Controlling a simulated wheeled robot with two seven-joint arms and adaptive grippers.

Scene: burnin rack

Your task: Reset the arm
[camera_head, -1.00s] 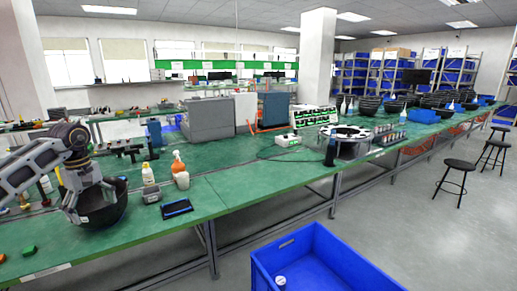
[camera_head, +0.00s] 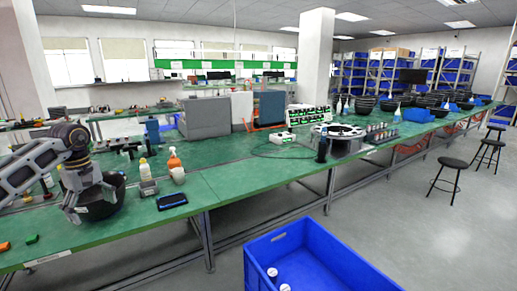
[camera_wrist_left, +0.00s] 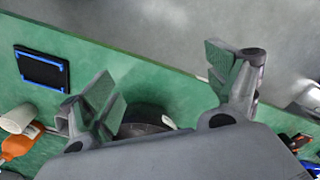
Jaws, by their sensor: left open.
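My left gripper (camera_head: 86,208) is at the left of the green workbench, beside and partly in front of a black bowl (camera_head: 105,203). Its two fingers stand wide apart in the left wrist view (camera_wrist_left: 160,72), with nothing between them. The bowl's dark rim also shows in the left wrist view (camera_wrist_left: 150,120), partly hidden behind the gripper body. I cannot tell whether a finger touches the bowl. My right gripper is in neither view.
A spray bottle (camera_head: 174,160), a white bottle (camera_head: 145,168) and a black-blue tray (camera_head: 172,201) are right of the bowl. A blue crate (camera_head: 335,262) with two round white-topped items stands before the bench (camera_head: 225,185).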

